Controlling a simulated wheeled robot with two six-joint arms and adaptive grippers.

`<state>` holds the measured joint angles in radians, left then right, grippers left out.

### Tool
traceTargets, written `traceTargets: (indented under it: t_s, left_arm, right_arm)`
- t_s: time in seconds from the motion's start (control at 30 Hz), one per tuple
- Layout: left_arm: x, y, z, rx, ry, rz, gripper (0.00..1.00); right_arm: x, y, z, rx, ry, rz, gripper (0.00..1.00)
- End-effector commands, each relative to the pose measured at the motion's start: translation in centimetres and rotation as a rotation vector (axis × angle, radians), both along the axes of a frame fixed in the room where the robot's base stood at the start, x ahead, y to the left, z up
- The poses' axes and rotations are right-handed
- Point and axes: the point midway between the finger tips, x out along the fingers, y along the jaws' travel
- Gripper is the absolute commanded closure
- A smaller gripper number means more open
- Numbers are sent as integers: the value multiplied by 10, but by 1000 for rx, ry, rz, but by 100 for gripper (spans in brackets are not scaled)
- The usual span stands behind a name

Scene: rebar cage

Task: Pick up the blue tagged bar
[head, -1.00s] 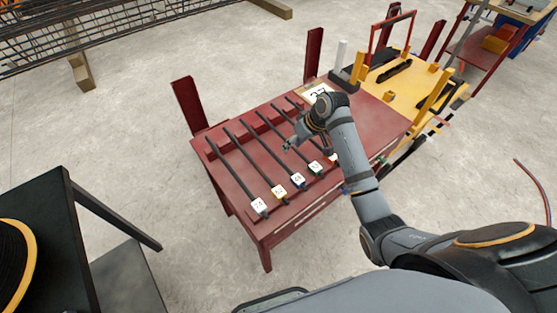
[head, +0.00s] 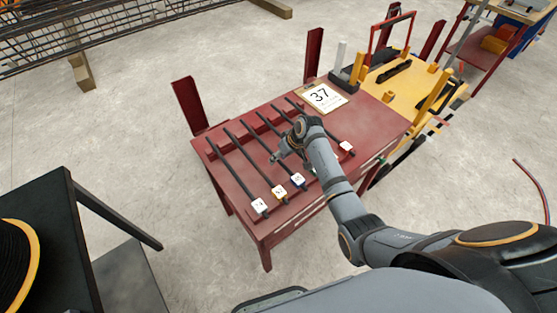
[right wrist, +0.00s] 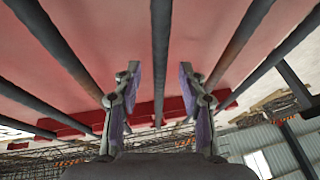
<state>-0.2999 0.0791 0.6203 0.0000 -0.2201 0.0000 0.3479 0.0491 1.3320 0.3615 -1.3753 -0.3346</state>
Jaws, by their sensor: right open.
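The blue-tagged bar (head: 262,144) is a dark rod lying on the red table among several similar bars. Its white tag with a blue edge (head: 298,179) is at the near end. My right gripper (head: 277,158) is over the middle of the bars, at or very near the blue-tagged one, and hides part of it. In the right wrist view, my right gripper (right wrist: 158,88) is open, with a dark bar (right wrist: 161,55) between its spread fingers. No tag shows there, so that view alone cannot tell which bar this is. My left gripper is out of view.
Neighbouring bars lie close on both sides, including the yellow-tagged one (head: 256,162). The red table (head: 225,180) has a clipboard marked 37 (head: 322,96) at its back right. A yellow workbench (head: 420,75) adjoins it. A black stand (head: 60,235) with a spool is at left.

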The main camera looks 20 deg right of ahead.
Motion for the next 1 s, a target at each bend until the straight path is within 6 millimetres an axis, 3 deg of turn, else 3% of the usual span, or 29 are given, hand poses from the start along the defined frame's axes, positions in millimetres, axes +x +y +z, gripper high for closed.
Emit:
traceTargets:
  t_s: [0.17, 0.47, 1.0]
  left_arm:
    - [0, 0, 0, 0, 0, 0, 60]
    - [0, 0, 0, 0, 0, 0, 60]
    - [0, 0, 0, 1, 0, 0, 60]
  right_arm:
    - [0, 0, 0, -1, 0, 0, 59]
    - [0, 0, 0, -1, 0, 0, 100]
    - [1, 0, 2, 0, -3, 0, 100]
